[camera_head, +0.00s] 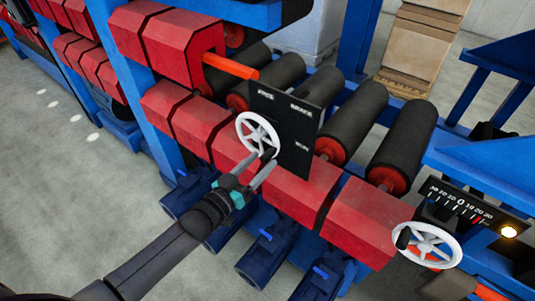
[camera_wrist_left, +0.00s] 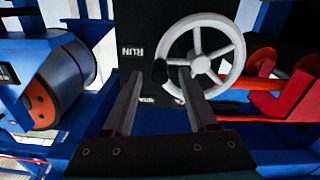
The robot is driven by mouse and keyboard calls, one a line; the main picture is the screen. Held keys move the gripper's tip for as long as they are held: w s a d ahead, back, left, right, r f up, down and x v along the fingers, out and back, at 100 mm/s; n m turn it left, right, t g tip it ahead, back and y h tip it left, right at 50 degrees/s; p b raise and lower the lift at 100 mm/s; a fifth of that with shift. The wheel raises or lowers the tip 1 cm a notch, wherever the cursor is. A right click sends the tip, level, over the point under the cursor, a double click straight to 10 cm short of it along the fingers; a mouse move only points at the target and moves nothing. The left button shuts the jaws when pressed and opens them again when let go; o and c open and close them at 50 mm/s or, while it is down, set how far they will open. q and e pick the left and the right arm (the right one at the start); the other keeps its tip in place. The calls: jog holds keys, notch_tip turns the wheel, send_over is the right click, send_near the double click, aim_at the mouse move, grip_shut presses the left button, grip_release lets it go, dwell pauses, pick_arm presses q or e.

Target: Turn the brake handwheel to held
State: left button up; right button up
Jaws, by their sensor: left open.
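The white spoked brake handwheel (camera_head: 246,124) stands on a black panel (camera_head: 288,128) with white lettering that seems to read FREE, BRAKE and RUN. It also shows in the left wrist view (camera_wrist_left: 203,66), where the RUN lettering appears upside down. A dark knob (camera_wrist_left: 160,71) sits on the wheel's rim. My left gripper (camera_head: 264,168) is open at the wheel's lower edge. In the left wrist view my left gripper's fingertips (camera_wrist_left: 159,74) appear on either side of the knob; I cannot tell whether they touch it. My right gripper is out of view.
A second white handwheel (camera_head: 428,246) stands at the lower right, below a numbered scale (camera_head: 460,203) and a lit lamp (camera_head: 508,232). Red blocks (camera_head: 290,195) run below the panel, and dark rollers (camera_head: 355,122) lie behind it.

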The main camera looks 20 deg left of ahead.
aim_at(254, 138)
pick_arm(q)
jog(key=shift+x, duration=1.8)
grip_shut()
